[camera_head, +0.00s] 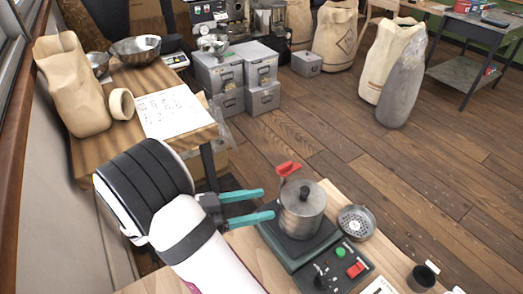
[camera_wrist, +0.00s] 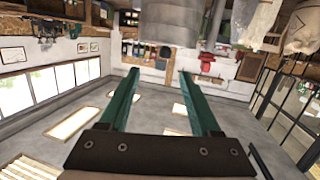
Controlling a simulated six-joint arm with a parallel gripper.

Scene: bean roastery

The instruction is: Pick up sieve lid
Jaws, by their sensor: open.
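A round, perforated metal disc, which looks like the sieve lid (camera_head: 356,222), lies on the wooden table just right of the metal pot (camera_head: 302,212). The pot has a black knob on top and a red handle (camera_head: 288,169), and stands on a dark appliance. My gripper (camera_head: 268,204) has two teal fingers, apart and empty. They point right toward the pot, left of it, with the pot between them and the sieve lid. In the wrist view my gripper (camera_wrist: 159,72) is open, with a grey cylindrical surface (camera_wrist: 165,25) beyond its tips. I cannot pick out the sieve lid there.
The appliance's front has a green button (camera_head: 340,252) and a red switch (camera_head: 355,269). A small dark cup (camera_head: 422,277) stands at the table's right. Another table (camera_head: 140,82) with a paper bag (camera_head: 72,85) and bowls is at the upper left. Grey drawer boxes (camera_head: 222,75) stand behind.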

